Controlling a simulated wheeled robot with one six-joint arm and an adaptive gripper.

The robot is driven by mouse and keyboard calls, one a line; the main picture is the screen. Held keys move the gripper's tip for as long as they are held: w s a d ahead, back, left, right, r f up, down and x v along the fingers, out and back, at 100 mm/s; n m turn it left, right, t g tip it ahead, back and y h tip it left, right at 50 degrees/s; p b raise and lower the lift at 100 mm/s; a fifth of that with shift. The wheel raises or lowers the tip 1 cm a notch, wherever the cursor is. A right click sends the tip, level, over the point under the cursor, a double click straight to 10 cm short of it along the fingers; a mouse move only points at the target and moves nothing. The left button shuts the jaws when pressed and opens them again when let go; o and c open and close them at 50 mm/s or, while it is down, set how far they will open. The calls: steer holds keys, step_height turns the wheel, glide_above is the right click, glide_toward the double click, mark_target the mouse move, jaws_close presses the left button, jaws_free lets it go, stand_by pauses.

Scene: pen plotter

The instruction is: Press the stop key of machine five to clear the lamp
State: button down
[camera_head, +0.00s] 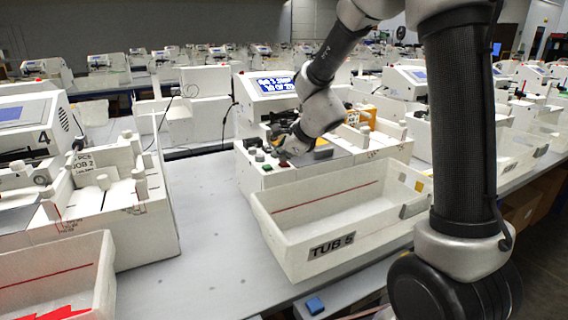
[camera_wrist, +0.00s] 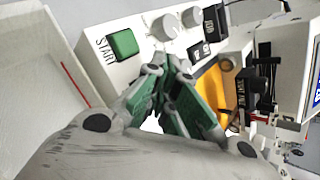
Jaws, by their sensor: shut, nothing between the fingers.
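Machine five (camera_head: 262,108) stands mid-picture in the head view, behind the tub marked TUB 5 (camera_head: 331,246). Its blue screen (camera_head: 276,85) is lit with white text. My gripper (camera_head: 284,153) is low over the front control panel, by a small red key (camera_head: 283,163). In the wrist view the shut fingers (camera_wrist: 168,62) point at the panel, just right of the green START key (camera_wrist: 122,44). No stop label shows there; that part of the panel is hidden behind the fingers. I cannot tell whether the fingertips touch a key. The lamp cannot be made out.
Grey knobs (camera_wrist: 167,27) stand on the panel close to the fingers. Machine four (camera_head: 28,122) and its trays are to the left. The bench between the two machines (camera_head: 205,205) is bare.

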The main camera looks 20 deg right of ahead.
mark_target(281, 164)
stand_by(0.4)
steer(key=shift+r, duration=0.8)
steer(key=shift+r, duration=2.5)
steer(key=shift+s+n, duration=0.1)
steer(key=shift+n, duration=0.3)
steer(key=s+f+n+g, duration=0.3)
steer(key=s+f+n, duration=0.1)
steer(key=s+n, duration=0.4)
steer(key=s+d+r+n+h, duration=0.1)
steer(key=s+d+n, duration=0.3)
steer(key=s, duration=0.4)
steer(key=s+d+r+n+h, duration=0.1)
steer(key=s+d+r+n, duration=0.3)
steer(key=s, duration=0.5)
steer(key=s+d+r+n+g+h, duration=0.1)
steer(key=s+d+r+n, duration=0.1)
steer(key=s+d+n, duration=0.3)
steer(key=s+d, duration=0.3)
steer(key=s, duration=0.1)
steer(key=shift+s+r+n+h, duration=0.15)
steer(key=shift+s+n+h, duration=0.05)
steer(key=shift+n+h, duration=0.1)
